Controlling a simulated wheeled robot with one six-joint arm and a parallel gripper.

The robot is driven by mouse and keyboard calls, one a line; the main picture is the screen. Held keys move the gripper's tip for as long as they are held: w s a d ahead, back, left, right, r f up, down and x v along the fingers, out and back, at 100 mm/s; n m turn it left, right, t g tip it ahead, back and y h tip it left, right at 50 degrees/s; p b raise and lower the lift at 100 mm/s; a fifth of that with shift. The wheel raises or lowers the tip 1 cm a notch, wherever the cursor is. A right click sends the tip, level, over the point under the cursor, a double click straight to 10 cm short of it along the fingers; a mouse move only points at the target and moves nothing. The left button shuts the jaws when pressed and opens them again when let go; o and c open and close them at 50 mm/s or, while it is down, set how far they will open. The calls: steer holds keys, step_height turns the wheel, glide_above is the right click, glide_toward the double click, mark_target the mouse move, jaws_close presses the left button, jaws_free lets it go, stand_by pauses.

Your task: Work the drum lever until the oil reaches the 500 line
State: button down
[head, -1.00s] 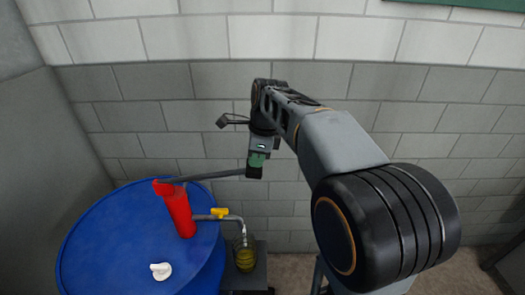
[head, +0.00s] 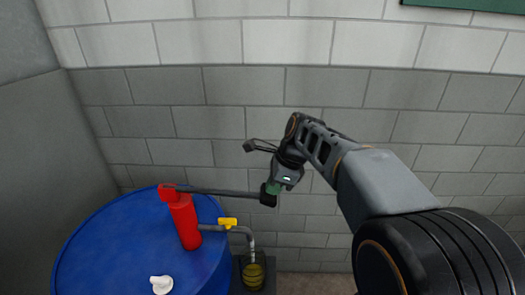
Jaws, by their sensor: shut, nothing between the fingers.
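The red drum pump (head: 185,221) stands upright on the blue drum (head: 110,240). Its grey lever (head: 220,192) reaches right from the pump head and slopes slightly down. My gripper (head: 268,197) is shut at the lever's outer end, against or just above it, with nothing gripped; contact is hard to tell. A clear jug (head: 254,277) with yellow oil stands below the end of the pump's outlet pipe (head: 251,241). The oil level and the 500 line are too small to read.
A yellow valve handle (head: 228,222) sits on the outlet pipe. A white cap (head: 161,284) lies on the drum top. The jug stands on a dark stand (head: 237,273) beside the drum. A grey block wall (head: 245,95) closes the back.

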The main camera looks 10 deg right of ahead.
steer(key=p+v, duration=0.4)
steer(key=v, duration=1)
steer(key=shift+d, duration=0.4)
steer(key=shift+w+f, duration=0.1)
steer(key=shift+f, duration=0.05)
steer(key=shift+a, duration=0.1)
stand_by(0.7)
steer(key=w+a+r+h+p, duration=0.1)
steer(key=a+r+h+p, duration=0.1)
steer(key=r, duration=0.4)
steer(key=w+a+r+g+h+p, duration=0.1)
steer(key=a+r+h+p, duration=0.1)
steer(key=a+r+p, duration=0.2)
step_height(320, 180, up, 4)
steer(key=a, duration=0.2)
steer(key=shift+w+a+f, duration=0.2)
steer(key=shift+a+f, duration=0.05)
steer(key=shift+a, duration=0.1)
